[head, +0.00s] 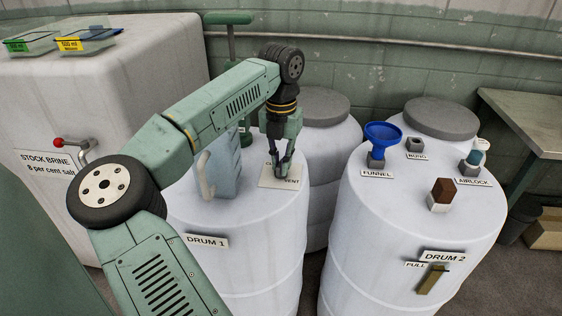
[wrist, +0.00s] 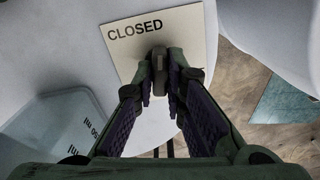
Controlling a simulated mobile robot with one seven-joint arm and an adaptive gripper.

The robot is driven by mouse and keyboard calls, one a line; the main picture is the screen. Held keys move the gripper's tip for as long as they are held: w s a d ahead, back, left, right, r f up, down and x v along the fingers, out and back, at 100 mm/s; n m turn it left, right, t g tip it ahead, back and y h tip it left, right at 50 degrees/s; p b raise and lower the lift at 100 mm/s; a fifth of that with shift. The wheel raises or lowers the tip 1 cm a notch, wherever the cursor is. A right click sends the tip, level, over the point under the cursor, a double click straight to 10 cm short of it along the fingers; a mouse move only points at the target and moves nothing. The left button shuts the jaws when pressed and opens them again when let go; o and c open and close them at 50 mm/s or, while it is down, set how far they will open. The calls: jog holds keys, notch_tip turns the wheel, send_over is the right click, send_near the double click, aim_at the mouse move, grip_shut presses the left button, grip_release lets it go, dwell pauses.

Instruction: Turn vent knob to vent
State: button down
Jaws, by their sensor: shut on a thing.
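The vent knob (wrist: 158,58) is a small dark grey handle on a cream label plate (head: 268,183) on top of the white Drum 1 (head: 240,245). In the head view the plate shows the word VENT at its right. In the wrist view the plate (wrist: 185,38) shows CLOSED along its far edge. My gripper (head: 282,170) points down over the plate. In the wrist view my gripper (wrist: 160,76) has one finger on each side of the knob and is shut on it. The fingers hide much of the knob, and its exact pointing direction is hard to tell.
A clear blue-tinted jug (head: 221,168) stands on Drum 1, left of my gripper. Drum 2 (head: 400,260) stands to the right with a blue funnel (head: 382,134), an airlock (head: 474,156) and a brown-topped block (head: 442,194). A grey-lidded drum (head: 325,107) stands behind.

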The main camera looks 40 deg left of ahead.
jog(key=m, duration=0.4)
jog(key=shift+m, duration=0.3)
jog(key=m, duration=0.3)
jog(key=shift+m, duration=0.3)
jog(key=m, duration=0.3)
jog(key=shift+m, duration=2.1)
jog(key=c, duration=1.6)
grip_release()
jog(key=shift+c, duration=0.2)
